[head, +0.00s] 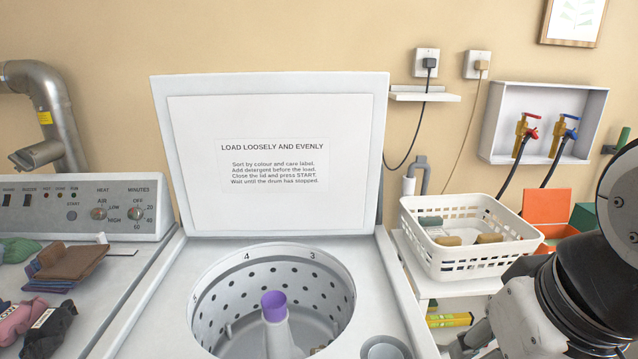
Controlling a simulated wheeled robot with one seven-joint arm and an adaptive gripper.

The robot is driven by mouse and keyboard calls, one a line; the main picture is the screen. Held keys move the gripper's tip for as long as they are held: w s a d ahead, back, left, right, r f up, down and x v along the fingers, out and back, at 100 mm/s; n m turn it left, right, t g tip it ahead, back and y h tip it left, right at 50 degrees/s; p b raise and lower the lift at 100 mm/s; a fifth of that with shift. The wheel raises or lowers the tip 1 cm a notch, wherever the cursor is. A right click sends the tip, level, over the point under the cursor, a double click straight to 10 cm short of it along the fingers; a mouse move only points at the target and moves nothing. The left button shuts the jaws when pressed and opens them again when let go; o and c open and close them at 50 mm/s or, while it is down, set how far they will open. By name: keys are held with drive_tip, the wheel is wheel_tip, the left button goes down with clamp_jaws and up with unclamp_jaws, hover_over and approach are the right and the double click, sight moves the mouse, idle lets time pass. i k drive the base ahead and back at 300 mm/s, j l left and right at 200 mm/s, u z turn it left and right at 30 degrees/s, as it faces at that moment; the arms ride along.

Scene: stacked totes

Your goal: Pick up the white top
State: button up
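I cannot make out a white top in the head view. The open washer drum (222,312) stands in the middle with a purple-capped agitator (274,308) in it. A small brownish bit shows low in the drum at the picture's bottom edge; the rest of the drum floor is cut off. My arm comes in at the lower right. Only a grey part of what seems to be my gripper (474,342) shows at the bottom edge, right of the washer. Its fingertips are hidden or out of frame.
The raised washer lid (275,205) stands behind the drum. At left, a dryer (150,262) bears folded brown cloths (70,260) and green, pink and dark garments. At right, a white basket (425,255) with several small items stands on a shelf beside an orange box (546,206).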

sight(433, 226)
drive_tip(key=i+j+z, duration=0.15)
drive_tip(key=z, duration=0.15)
drive_tip(key=i+j+z, duration=0.25)
drive_tip(key=k+l+u, duration=0.1)
drive_tip(key=l, duration=0.3)
drive_tip(key=k+l, duration=0.1)
drive_tip(key=l, duration=0.35)
drive_tip(key=k+l+u, duration=0.15)
drive_tip(key=l, duration=0.25)
drive_tip(key=l+u, duration=0.1)
drive_tip(key=l, duration=0.3)
drive_tip(key=i+l+u, duration=0.1)
drive_tip(key=l, duration=0.2)
drive_tip(key=i+l+u, duration=0.1)
drive_tip(key=i+l, duration=0.15)
drive_tip(key=i+l+u, duration=0.1)
drive_tip(key=l, duration=0.25)
drive_tip(key=i+l+u, duration=0.1)
drive_tip(key=l, duration=0.2)
drive_tip(key=i+l, duration=0.15)
drive_tip(key=i, duration=0.2)
drive_tip(key=i+l+u, duration=0.1)
drive_tip(key=i, duration=0.25)
